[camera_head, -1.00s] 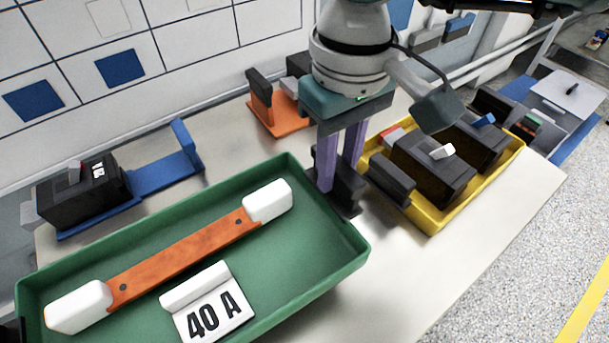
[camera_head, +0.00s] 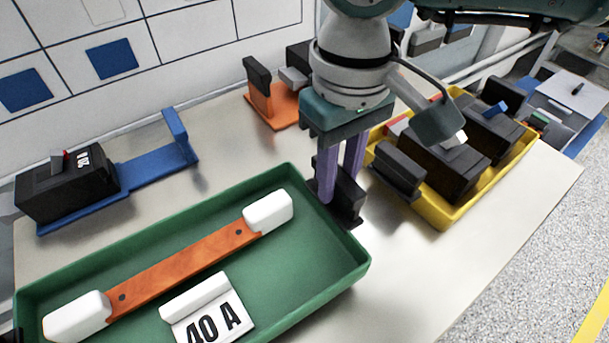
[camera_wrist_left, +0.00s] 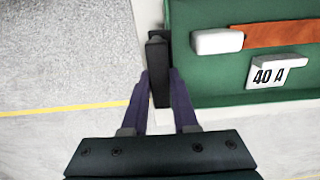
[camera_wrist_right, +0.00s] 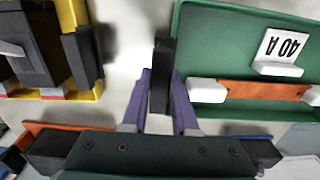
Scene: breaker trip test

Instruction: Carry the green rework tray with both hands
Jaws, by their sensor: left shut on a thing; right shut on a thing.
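The green rework tray (camera_head: 318,278) fills the lower left of the head view. In it lie an orange bar with white end blocks (camera_head: 180,262) and a white "40 A" label block (camera_head: 210,318). My right gripper (camera_head: 341,195) points down and is shut on the black handle (camera_head: 349,190) at the tray's right end; the handle also shows in the right wrist view (camera_wrist_right: 162,75). My left gripper (camera_wrist_left: 158,78) is shut on the black handle (camera_wrist_left: 158,68) at the other end. The tray looks level; I cannot tell whether it touches the table.
A yellow bin (camera_head: 447,215) with black breakers stands just right of my right gripper. Behind the tray are a black breaker (camera_head: 65,188) on a blue bracket (camera_head: 155,172) and an orange holder (camera_head: 275,105). Bare table (camera_head: 400,285) lies right of the tray.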

